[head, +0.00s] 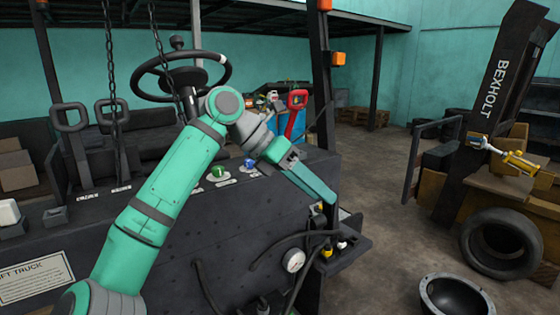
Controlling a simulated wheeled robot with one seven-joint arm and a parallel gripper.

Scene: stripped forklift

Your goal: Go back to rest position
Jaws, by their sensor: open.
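My gripper (312,180) is at the end of my green arm, in the middle of the head view. It looks empty, with its teal fingers apart, pointing down and right in front of the upper right edge of the dark forklift body (215,240). The arm rises from the lower left and bends at an elbow near the steering wheel (140,80). I cannot tell whether the fingers touch the forklift body.
Green (218,172) and blue (249,164) knobs sit on the panel. A gauge (294,261) and hoses are below. A tyre (500,243) and black bowl (456,297) lie at right. Open floor (385,215) lies between.

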